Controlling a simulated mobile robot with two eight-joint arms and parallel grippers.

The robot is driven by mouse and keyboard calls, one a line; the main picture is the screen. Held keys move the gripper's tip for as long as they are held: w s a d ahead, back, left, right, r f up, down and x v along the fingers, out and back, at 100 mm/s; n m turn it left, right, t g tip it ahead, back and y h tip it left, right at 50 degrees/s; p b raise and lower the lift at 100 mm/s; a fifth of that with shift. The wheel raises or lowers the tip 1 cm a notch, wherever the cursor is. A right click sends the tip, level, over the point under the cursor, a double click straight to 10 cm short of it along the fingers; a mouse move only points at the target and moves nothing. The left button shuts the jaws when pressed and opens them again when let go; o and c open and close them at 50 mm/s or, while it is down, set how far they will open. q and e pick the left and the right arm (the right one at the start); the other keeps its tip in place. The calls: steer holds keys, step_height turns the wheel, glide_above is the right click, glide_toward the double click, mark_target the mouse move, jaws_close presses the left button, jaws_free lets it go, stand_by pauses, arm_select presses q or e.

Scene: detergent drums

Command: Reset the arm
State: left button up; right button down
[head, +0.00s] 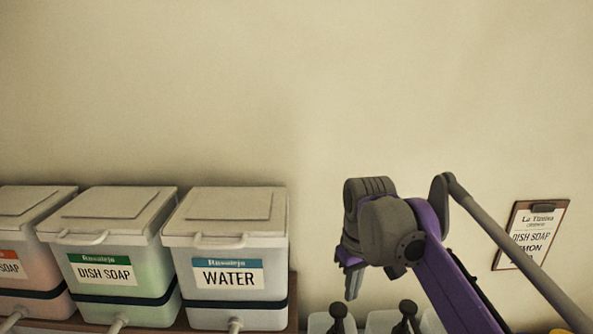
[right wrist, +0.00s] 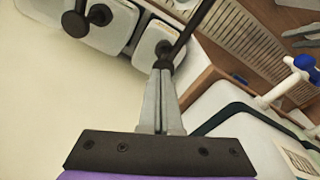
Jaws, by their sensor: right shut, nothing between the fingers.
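My right arm's purple and grey links rise from the lower right of the head view. My right gripper (head: 353,283) points down, to the right of the WATER drum (head: 225,306) and apart from it. In the right wrist view, the right gripper (right wrist: 161,78) has its two grey fingers together, with nothing held between them. My left gripper is in neither view.
Left of the WATER drum stand a green DISH SOAP drum (head: 125,298) and a pinkish soap drum (head: 32,270). White containers with dark pump tops (head: 338,312) stand below my right gripper. A clipboard (head: 531,234) hangs on the wall. Slatted grates (right wrist: 180,8) show below.

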steer(key=s+d+f+m+t, duration=0.2)
steer(key=s+d+f, duration=0.1)
steer(key=s+f, duration=0.6)
steer(key=s+d+f+m+t, duration=0.2)
steer(key=s+d+f+t, duration=0.1)
steer(key=s+f, duration=0.5)
step_height(320, 180, down, 3)
steer(key=shift+s+r+m, duration=0.15)
steer(key=shift+s+m, duration=0.2)
steer(key=shift+m, duration=0.05)
